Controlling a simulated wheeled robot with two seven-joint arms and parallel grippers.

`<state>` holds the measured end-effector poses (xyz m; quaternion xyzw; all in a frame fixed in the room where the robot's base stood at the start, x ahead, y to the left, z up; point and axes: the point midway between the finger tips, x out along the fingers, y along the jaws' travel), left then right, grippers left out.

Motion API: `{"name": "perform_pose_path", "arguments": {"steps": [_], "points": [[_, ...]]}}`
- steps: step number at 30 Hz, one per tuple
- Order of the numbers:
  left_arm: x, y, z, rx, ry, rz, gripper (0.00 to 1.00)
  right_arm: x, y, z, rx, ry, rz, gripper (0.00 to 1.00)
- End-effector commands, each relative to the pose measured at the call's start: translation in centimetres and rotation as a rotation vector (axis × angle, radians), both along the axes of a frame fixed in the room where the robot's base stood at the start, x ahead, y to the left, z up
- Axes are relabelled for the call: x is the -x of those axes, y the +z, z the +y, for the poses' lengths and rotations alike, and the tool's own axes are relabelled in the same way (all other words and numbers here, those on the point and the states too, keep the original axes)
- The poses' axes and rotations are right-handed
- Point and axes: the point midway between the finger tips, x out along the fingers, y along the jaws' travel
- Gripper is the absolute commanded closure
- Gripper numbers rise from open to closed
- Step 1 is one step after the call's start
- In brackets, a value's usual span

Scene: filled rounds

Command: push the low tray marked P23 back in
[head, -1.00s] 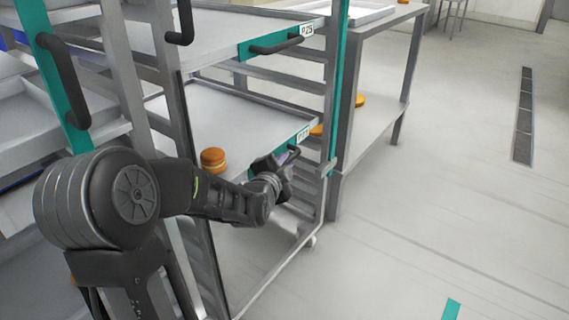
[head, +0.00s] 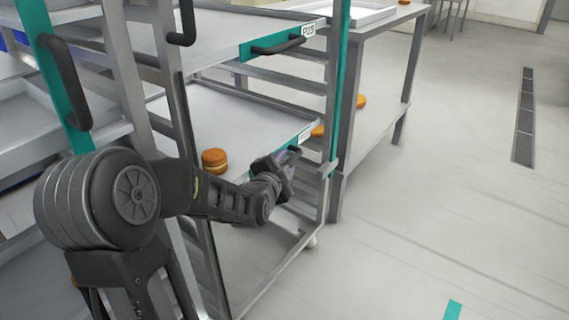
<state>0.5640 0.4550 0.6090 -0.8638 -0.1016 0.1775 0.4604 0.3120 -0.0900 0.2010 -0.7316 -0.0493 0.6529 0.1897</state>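The low tray (head: 240,120) sits in the rack as a light grey sheet with a teal front edge. Its white label (head: 305,134) is too small to read for certain. A filled round (head: 214,161), orange-brown with a pale middle, sits on the tray near its left side. My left gripper (head: 286,160) is at the tray's teal front, over the place of its handle. The gripper hides the handle, and I cannot tell whether its fingers are open or shut. My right gripper is not in view.
A higher tray marked P25 (head: 220,38) with a black handle (head: 278,45) is above. Rack uprights (head: 334,95) stand close to my arm. A side table (head: 375,122) with rounds (head: 361,101) stands behind. The floor (head: 440,200) at right is clear.

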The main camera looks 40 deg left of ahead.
Motion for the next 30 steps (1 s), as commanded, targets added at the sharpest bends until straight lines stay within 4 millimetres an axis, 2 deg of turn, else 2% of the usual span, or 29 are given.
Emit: {"name": "perform_pose_path", "arguments": {"steps": [13,17,30], "points": [[0.0,0.2,0.0,-0.001,0.001,-0.003,0.64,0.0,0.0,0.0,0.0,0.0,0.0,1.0],[0.6,0.4,-0.2,-0.001,0.002,-0.002,0.64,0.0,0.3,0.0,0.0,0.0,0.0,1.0],[6.5,1.8,-2.4,-0.001,0.001,-0.002,0.64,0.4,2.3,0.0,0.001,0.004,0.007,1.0]]}}
